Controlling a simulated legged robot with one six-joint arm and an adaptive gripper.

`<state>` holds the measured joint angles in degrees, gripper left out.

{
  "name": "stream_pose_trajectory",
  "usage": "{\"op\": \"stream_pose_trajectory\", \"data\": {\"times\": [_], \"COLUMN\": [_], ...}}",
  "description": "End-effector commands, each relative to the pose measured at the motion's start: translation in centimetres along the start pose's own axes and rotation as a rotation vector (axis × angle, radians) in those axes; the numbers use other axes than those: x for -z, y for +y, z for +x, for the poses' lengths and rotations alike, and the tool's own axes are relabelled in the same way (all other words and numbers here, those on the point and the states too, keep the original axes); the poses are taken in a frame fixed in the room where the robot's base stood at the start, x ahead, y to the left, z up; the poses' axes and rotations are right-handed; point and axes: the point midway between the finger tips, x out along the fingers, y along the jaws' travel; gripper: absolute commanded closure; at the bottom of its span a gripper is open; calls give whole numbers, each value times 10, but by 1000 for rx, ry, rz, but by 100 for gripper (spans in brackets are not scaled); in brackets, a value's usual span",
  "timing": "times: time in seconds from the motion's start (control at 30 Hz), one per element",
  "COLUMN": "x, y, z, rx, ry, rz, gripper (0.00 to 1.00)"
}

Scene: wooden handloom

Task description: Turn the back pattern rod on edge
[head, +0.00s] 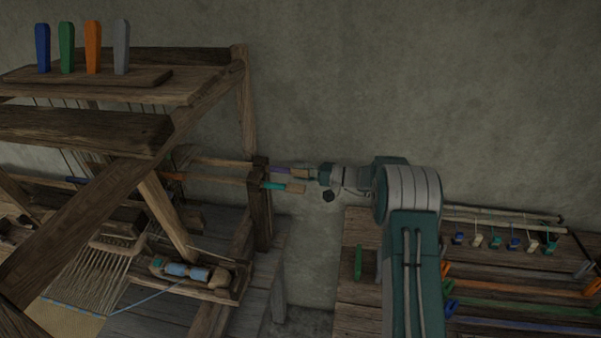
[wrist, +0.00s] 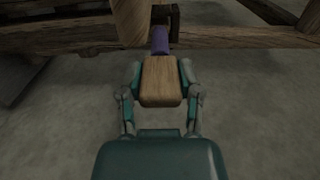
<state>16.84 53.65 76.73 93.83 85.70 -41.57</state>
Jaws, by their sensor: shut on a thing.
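The back pattern rod (head: 280,170) is a wooden rod with a purple band near its right end. It passes through the dark wooden post at the loom's right side. My gripper (head: 306,174) is at that end. In the wrist view, my gripper (wrist: 161,82) is shut on the rod's wooden end block (wrist: 161,90), one finger on each side. The purple band (wrist: 160,40) shows just beyond it, running into the post. The block's broad face is toward the wrist camera. The rod's far part is hidden behind loom timbers.
A second rod with a teal band (head: 273,185) and wooden end lies close in front. The post (head: 260,205) stands left of my gripper. A bench (head: 358,300) with coloured pieces is at right. Several coloured pegs stand on the loom's top shelf (head: 190,90).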

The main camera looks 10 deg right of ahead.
Motion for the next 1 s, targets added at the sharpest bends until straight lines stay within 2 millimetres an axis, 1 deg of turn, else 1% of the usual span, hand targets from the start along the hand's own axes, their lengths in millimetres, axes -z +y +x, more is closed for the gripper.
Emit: {"op": "stream_pose_trajectory", "data": {"times": [0.03, 0.1, 0.13, 0.2, 0.57, 0.67, 0.77, 1.0], "x": [-2, -2, -2, -2, -2, -1, 0, 0], "y": [6, 7, 7, 7, 2, 2, 2, 3], "z": [0, 0, 0, 0, -1, -6, -21, -71], "rx": [-8, -9, -9, -8, -3, -3, -2, -4], "ry": [-4, -4, -4, -5, -2, -1, 1, 1], "rz": [9, 9, 10, 10, 4, 3, 3, 4], "gripper": [100, 100, 46, 20, 20, 20, 20, 20]}}
